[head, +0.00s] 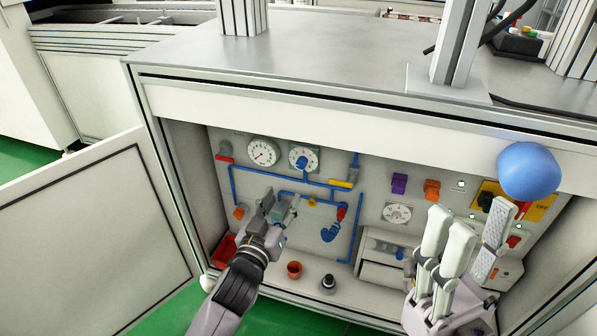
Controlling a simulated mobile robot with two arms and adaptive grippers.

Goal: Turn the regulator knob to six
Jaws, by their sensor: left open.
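The likely regulator knob (301,160) is blue, at the centre of a round white dial on the back panel inside the open cabinet. Its marks are too small to read, so I cannot tell its setting. My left gripper (280,203) is open and empty, below and slightly left of the knob in the picture, apart from it, and in front of the blue pipes. My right gripper (478,222) has its fingers spread, open and empty, at the front right of the cabinet, far from the knob.
A pressure gauge (263,151) sits left of the knob. Blue pipes (257,175) and valves surround it. Another white dial (397,213) and a yellow switch plate (539,208) are right. A blue ball-like object (528,170) hangs near my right gripper. An open door (95,220) stands left.

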